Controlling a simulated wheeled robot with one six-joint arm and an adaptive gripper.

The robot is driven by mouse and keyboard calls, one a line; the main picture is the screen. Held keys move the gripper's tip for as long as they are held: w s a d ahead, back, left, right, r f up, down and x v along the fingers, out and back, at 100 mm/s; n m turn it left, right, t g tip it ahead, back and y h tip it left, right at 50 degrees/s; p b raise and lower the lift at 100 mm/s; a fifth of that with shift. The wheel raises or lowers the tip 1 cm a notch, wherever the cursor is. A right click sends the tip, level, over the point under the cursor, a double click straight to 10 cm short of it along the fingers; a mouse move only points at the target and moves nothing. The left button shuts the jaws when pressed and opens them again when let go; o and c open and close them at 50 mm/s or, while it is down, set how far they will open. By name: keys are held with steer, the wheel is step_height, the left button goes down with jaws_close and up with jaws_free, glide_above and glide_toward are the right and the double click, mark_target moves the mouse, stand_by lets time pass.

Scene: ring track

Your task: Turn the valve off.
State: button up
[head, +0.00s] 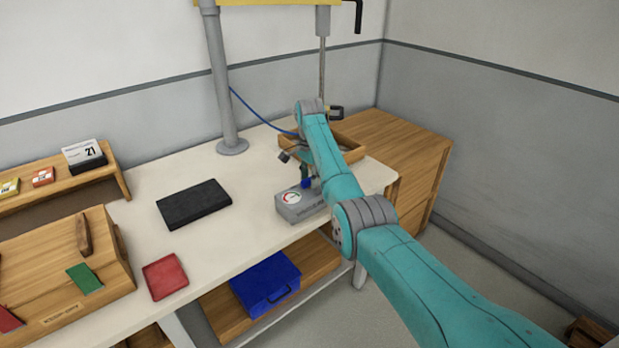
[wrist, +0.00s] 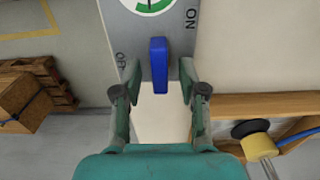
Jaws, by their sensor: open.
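The valve is a grey box (head: 302,204) with a round green-and-white gauge, near the front right edge of the white bench. Its blue handle (wrist: 159,64) points down the wrist picture, between the OFF marking on the left and the ON marking on the right. The handle also shows small in the head view (head: 306,183). My gripper (wrist: 159,78) is open, with one finger on each side of the handle and visible gaps on both sides. In the head view my arm hides part of the gripper and the box's right side.
A wooden tray (head: 349,149) lies behind the valve, and the wrist view shows a yellow-topped round thing (wrist: 251,136) in it. A grey post (head: 223,90) stands behind left. A black case (head: 194,204) and a red tray (head: 165,276) lie to the left. Bare bench separates them from the valve.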

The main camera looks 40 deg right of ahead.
jaws_close()
steer(key=shift+n, duration=0.3)
steer(key=n, duration=0.3)
steer(key=shift+n, duration=0.4)
steer(key=n, duration=0.9)
steer(key=shift+n, duration=2.2)
